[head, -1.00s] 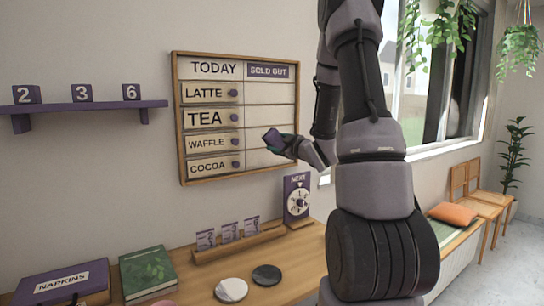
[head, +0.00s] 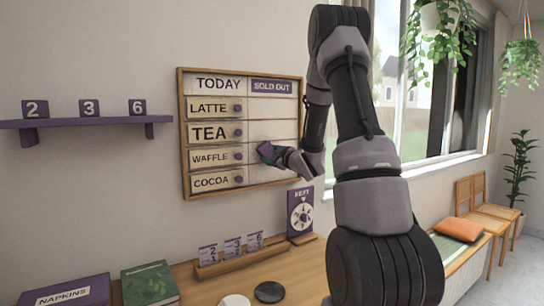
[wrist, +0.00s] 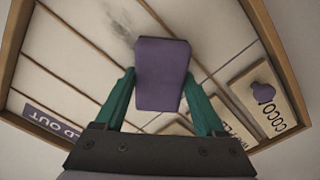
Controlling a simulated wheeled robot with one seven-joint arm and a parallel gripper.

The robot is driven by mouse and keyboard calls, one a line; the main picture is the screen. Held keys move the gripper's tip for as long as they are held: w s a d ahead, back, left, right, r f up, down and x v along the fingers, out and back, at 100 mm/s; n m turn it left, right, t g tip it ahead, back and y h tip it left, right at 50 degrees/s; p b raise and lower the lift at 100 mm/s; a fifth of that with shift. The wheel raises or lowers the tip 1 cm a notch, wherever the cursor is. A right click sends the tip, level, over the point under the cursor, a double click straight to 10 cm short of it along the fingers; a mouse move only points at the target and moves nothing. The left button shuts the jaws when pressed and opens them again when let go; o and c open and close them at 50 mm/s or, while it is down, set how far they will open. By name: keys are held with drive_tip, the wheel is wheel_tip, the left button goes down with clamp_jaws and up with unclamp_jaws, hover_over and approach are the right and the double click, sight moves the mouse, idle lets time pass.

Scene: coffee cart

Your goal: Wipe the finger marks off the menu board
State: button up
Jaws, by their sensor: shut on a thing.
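The menu board (head: 276,116), wood-framed with TODAY and several item rows, hangs on the wall. My gripper (head: 273,156) is at its lower right part, beside the WAFFLE plate (head: 210,157). My gripper is shut on a purple block (head: 265,151). In the wrist view the block (wrist: 162,75) sits between the green fingers (wrist: 160,100), in front of the board, which appears upside down. I cannot tell whether the block touches the board.
A purple shelf (head: 90,122) with number cubes is left of the board. Below, the counter (head: 310,270) holds a wooden card rack (head: 243,256), a dial stand (head: 300,212), two discs, a green book (head: 150,283) and a napkins box (head: 65,292). A window (head: 425,120) is to the right.

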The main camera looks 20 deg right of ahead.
drive_tip(key=shift+w+a, duration=0.15)
drive_tip(key=shift+w, duration=0.8)
idle(0.5)
drive_tip(key=w+d, duration=0.2)
drive_tip(key=d, duration=0.9)
drive_tip(key=shift+w, duration=0.2)
idle(0.7)
drive_tip(key=shift+s+a, duration=0.3)
drive_tip(key=shift+a, duration=0.95)
drive_tip(key=shift+s+a, duration=0.3)
drive_tip(key=shift+a, duration=0.9)
drive_tip(key=shift+s+a, duration=0.3)
drive_tip(key=shift+a, duration=0.95)
drive_tip(key=shift+s+a, duration=0.15)
drive_tip(key=shift+a, duration=0.8)
drive_tip(key=shift+s+a, duration=0.1)
drive_tip(key=shift+a, duration=0.8)
